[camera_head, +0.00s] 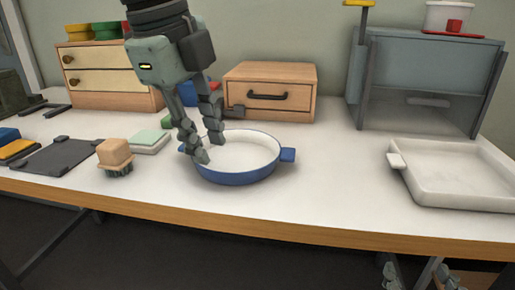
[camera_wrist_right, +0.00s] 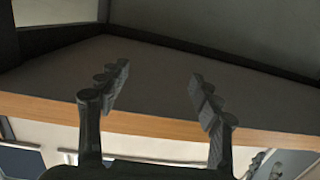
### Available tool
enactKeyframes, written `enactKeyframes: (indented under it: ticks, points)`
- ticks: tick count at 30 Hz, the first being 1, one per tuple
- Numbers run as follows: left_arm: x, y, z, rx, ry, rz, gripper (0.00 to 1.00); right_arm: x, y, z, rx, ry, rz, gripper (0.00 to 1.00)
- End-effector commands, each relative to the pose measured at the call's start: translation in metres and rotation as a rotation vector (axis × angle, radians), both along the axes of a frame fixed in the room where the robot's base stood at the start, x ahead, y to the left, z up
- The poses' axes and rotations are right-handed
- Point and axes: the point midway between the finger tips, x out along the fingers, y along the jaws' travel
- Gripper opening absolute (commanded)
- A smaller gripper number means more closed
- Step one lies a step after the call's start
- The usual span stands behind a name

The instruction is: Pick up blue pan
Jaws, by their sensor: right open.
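The blue pan (camera_head: 240,177), with a white inside, sits upright on the white table. Its right handle (camera_head: 288,155) is clear; the left handle (camera_head: 182,150) is mostly hidden behind a finger. My left gripper (camera_head: 209,148) points down at the pan's left side. Its fingertips are apart, one near the left rim and one over the inside. Contact with the pan cannot be told. My right gripper (camera_wrist_right: 160,76) is open and empty in the right wrist view, facing the table's edge. In the head view it shows low at the bottom right (camera_head: 417,275).
A wooden drawer box (camera_head: 270,90) stands behind the pan. A brush (camera_head: 115,155), a sponge-like block (camera_head: 150,140) and a dark grey plate (camera_head: 60,157) lie to the left. A white tray (camera_head: 460,195) and a grey cabinet (camera_head: 425,75) are at the right. The table between pan and tray is clear.

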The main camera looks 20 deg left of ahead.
Motion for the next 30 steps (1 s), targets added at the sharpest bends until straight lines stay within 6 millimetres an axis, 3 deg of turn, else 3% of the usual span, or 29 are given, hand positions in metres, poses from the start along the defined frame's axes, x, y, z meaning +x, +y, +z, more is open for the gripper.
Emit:
enactKeyframes:
  ticks: [9,19,28,30]
  points:
    - [0.003,0.009,-0.025,0.065,0.011,0.034,0.27,-0.002,0.007,0.018,0.034,-0.071,0.014,0.65]
    - [0.019,0.013,-0.067,0.061,0.01,0.034,0.27,-0.002,0.008,0.02,0.04,-0.085,0.017,0.65]
    - [0.021,0.013,-0.072,0.061,0.007,0.033,0.27,-0.002,0.009,0.023,0.045,-0.095,0.02,0.65]
    - [0.021,0.013,-0.072,0.061,0.007,0.033,0.2,-0.002,0.009,0.023,0.045,-0.095,0.02,0.65]
